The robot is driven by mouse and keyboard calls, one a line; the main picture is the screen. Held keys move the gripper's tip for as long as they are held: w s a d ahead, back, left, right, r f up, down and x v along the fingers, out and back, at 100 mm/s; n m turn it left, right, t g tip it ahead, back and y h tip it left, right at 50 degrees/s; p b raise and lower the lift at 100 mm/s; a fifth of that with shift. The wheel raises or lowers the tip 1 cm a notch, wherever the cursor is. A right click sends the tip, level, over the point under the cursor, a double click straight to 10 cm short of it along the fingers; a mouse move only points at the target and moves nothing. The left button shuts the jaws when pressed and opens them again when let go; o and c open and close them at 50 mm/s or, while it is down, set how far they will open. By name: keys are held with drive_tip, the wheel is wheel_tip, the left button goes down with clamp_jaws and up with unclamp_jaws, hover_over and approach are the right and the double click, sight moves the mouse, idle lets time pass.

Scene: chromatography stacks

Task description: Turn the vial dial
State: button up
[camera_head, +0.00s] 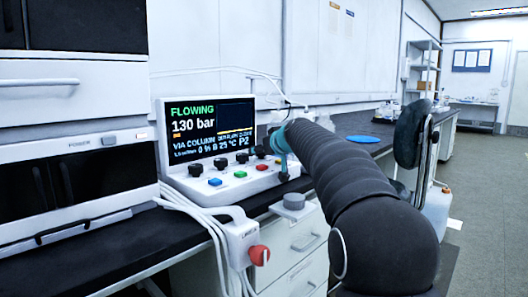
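The control panel (235,185) stands on the dark bench, with a lit screen (209,127) reading FLOWING, 130 bar and P2. A row of black knobs (221,163) sits on its sloped face, with blue, green and red buttons below. I cannot tell from the labels which knob is the vial dial. My gripper (281,150) is at the panel's right end, close to the rightmost knobs. My dark arm hides part of it and what lies behind it. Its fingers are too small and covered to show whether they are open or touch a knob.
White stacked instrument modules (75,130) stand left of the panel. White cables (205,218) hang over the bench front beside a box with a red knob (259,255). A blue disc (363,139) lies farther back on the bench. A dark chair (411,135) stands right of my arm.

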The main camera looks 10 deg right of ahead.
drive_tip(key=v, duration=1.2)
